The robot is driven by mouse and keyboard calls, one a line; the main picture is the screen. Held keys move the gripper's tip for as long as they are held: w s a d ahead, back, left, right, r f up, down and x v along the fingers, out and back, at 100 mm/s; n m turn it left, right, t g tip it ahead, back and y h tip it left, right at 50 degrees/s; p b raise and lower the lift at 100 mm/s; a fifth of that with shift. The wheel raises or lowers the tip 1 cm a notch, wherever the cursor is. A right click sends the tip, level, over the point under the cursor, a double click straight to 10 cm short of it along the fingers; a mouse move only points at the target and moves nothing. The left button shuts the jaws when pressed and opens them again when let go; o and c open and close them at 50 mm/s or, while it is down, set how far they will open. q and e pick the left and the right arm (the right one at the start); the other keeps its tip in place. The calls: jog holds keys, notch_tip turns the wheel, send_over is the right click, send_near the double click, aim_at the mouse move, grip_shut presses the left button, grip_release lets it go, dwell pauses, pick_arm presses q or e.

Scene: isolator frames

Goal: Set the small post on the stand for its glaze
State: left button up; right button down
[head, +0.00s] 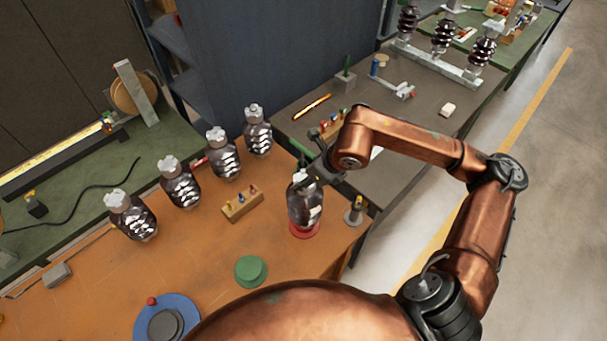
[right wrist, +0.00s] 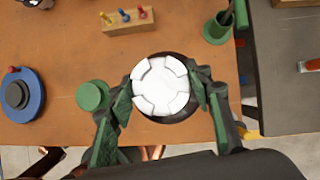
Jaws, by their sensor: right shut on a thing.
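My right gripper (head: 312,174) is shut on a dark, glossy ribbed post (head: 304,205) with a pale cap. The post is upright at the right side of the orange bench, directly over a red round stand (head: 305,231); I cannot tell whether its base touches. In the right wrist view the white segmented cap (right wrist: 161,86) sits between the two fingers (right wrist: 160,92), and the red stand is hidden beneath. A green round stand (head: 251,271) and a blue round stand (head: 142,320) with a grey disc lie empty to the left. My left gripper is out of view.
Several similar posts (head: 181,187) stand in a row at the back left of the orange bench (head: 195,262). A wooden block with coloured pegs (head: 242,204) lies left of the held post. A small pot (right wrist: 216,30) stands close on its right, near the bench edge.

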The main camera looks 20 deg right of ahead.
jog(key=shift+w+r, duration=0.15)
jog(key=shift+r, duration=0.05)
jog(key=c, duration=1)
grip_release()
jog(key=shift+s+f, duration=0.2)
jog(key=shift+r, duration=0.1)
jog(key=b+v, duration=0.1)
jog(key=v, duration=1.1)
